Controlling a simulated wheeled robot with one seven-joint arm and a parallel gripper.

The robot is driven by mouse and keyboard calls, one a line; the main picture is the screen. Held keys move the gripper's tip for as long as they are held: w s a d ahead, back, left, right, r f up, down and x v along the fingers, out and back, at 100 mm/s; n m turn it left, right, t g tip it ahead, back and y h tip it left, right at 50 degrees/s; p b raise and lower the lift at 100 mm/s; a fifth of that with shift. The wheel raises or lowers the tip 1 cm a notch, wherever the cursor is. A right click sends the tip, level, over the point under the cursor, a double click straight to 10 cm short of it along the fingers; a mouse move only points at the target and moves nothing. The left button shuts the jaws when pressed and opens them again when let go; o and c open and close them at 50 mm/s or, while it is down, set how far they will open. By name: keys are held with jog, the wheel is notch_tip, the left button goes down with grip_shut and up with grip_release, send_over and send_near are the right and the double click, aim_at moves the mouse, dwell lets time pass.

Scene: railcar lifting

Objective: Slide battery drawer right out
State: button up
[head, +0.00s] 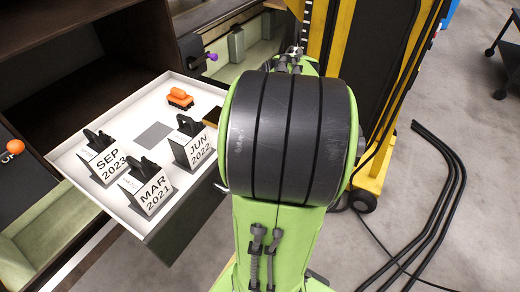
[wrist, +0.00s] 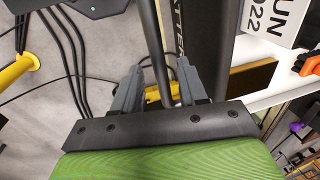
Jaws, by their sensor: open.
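A white-topped drawer or tray (head: 152,137) with a dark front sticks out of the cabinet at left in the head view. On it stand battery blocks labelled SEP 2023 (head: 104,160), MAR 2021 (head: 148,190) and JUN 2022 (head: 194,148), with an orange block (head: 180,97) at the back. In the wrist view, my gripper (wrist: 159,68) is open, its two grey fingers apart. A dark bar (wrist: 155,35) like a handle passes between them, beside a dark panel (wrist: 205,45) with partly hidden lettering. Contact cannot be told. My arm hides the gripper in the head view.
A dark cabinet (head: 50,60) with an orange knob (head: 15,147) and a purple knob (head: 212,57) stands at left. A yellow wheeled lift frame (head: 378,150) is behind my arm.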

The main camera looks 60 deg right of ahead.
jog(key=shift+r, duration=0.1)
jog(key=s+r+p, duration=0.3)
jog(key=r+p, duration=0.2)
jog(key=r, duration=1)
jog(key=shift+r, duration=0.15)
